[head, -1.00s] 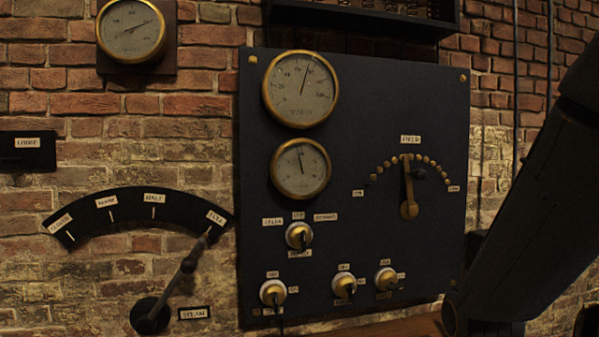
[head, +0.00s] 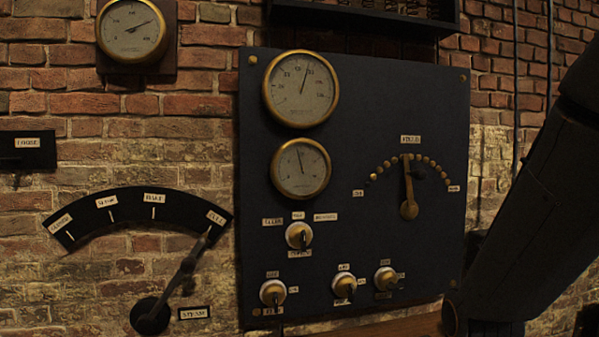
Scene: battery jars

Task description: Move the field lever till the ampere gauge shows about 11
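The field lever (head: 408,188) is a brass arm on the dark panel, pivoted at its lower end. It points almost straight up, to the middle of an arc of brass studs, under a small label. Two brass-rimmed gauges hang left of the lever. The upper, larger gauge (head: 301,88) has its needle up and slightly right. The lower gauge (head: 301,168) has its needle nearly upright, slightly left. Their lettering is too small to read, so I cannot tell which shows amperes. My gripper is not in view.
The dark panel (head: 365,110) also carries several brass switches, including one under the lower gauge (head: 298,236). A steam lever (head: 183,272) stands at FULL on the left. Another gauge (head: 131,31) hangs upper left. My arm crosses the right side; the space before the lever looks clear.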

